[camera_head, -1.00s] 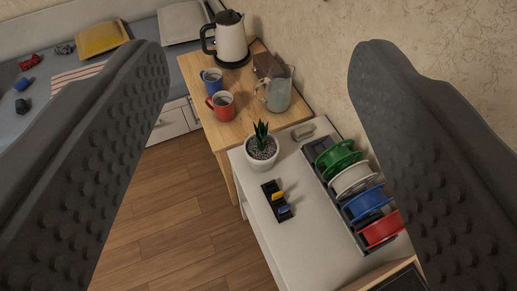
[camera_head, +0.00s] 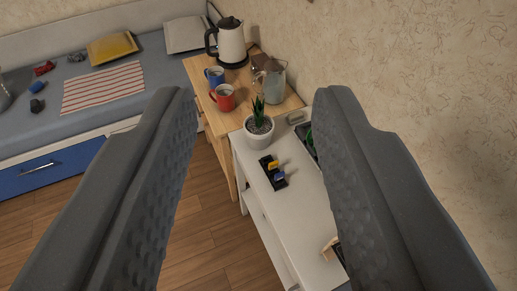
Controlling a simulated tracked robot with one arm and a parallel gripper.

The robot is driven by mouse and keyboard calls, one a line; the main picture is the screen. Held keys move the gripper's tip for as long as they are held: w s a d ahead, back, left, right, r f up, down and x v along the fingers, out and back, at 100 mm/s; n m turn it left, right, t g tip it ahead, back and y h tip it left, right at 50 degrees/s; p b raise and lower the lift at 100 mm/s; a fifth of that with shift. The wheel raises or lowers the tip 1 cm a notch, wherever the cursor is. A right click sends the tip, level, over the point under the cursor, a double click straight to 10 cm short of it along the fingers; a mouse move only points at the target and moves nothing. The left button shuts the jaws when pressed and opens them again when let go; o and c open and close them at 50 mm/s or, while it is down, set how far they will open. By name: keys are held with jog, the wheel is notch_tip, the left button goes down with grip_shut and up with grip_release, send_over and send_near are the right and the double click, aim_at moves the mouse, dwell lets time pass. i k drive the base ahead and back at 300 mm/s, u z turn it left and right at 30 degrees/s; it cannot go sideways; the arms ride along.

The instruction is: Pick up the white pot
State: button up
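The white pot (camera_head: 259,135) holds a small green plant and dark gravel. It stands upright at the far end of the white cabinet top (camera_head: 300,200), next to the wooden table. My gripper (camera_head: 250,110) is open and empty, with its two dark textured fingers at the left and right of the view. The pot shows in the gap between the fingers, farther away and touched by neither.
The wooden table behind carries a red mug (camera_head: 223,97), a blue mug (camera_head: 214,76), a glass pitcher (camera_head: 272,82) and a kettle (camera_head: 230,42). The wall is at right.

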aim_at(258, 127)
jog(key=k, duration=1.15)
jog(key=u, duration=0.6)
jog(key=i, duration=1.75)
jog(key=z, duration=0.7)
jog(key=i, duration=0.4)
jog(key=z, duration=0.3)
